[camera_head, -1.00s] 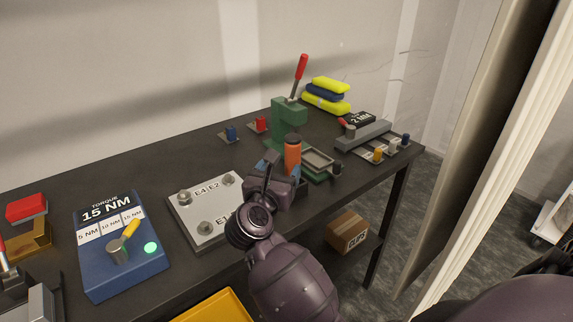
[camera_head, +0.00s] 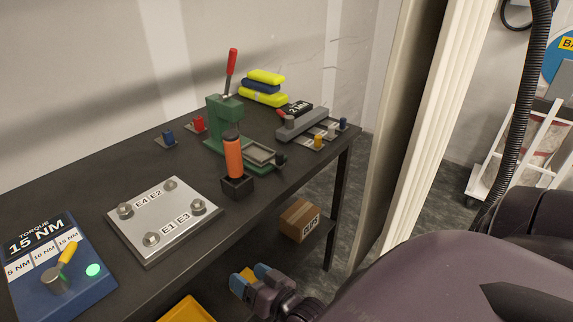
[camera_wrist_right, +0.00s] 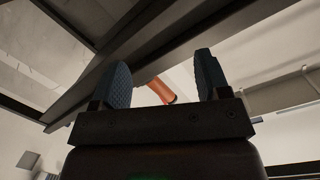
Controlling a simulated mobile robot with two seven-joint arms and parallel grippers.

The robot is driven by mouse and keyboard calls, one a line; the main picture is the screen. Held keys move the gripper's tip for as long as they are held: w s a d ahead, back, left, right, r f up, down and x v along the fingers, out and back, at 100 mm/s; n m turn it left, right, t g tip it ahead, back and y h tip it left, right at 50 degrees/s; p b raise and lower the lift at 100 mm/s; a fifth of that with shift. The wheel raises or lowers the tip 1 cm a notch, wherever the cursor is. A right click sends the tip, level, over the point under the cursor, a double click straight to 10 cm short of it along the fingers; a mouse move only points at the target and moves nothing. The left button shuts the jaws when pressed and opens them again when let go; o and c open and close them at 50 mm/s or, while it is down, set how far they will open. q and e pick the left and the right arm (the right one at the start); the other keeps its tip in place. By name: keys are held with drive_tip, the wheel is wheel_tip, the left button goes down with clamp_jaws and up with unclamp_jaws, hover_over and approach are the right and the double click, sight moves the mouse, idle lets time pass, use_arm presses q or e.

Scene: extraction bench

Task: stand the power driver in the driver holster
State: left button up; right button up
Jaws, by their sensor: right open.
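The power driver (camera_head: 233,157), an orange cylinder with a dark top, stands upright in the black square driver holster (camera_head: 237,188) near the front edge of the bench. Its lower end is hidden inside the holster. My right gripper (camera_head: 250,278) is clear of the driver, low in front of the bench edge, with its blue-padded fingers apart and empty. In the right wrist view the two fingers (camera_wrist_right: 160,82) are spread, and the orange driver (camera_wrist_right: 162,92) shows beyond the gap between them, not touched. My left gripper is out of view.
The steel plate (camera_head: 165,218) with several bolts and the blue torque box (camera_head: 62,268) are left of the holster. A green press (camera_head: 222,125) stands just behind it. A cardboard box (camera_head: 299,220) sits below the bench top, and a yellow tray (camera_head: 187,310) shows at the bottom.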

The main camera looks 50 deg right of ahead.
drive_tip(key=s+d+f+n+g+h, duration=0.1)
drive_tip(key=s+d+f+n+g, duration=0.2)
drive_tip(key=s+f+n+g, duration=0.2)
drive_tip(key=s+f, duration=0.3)
drive_tip(key=f, duration=0.1)
drive_tip(key=shift+s+n, duration=0.25)
drive_tip(key=shift+n, duration=0.15)
idle(0.5)
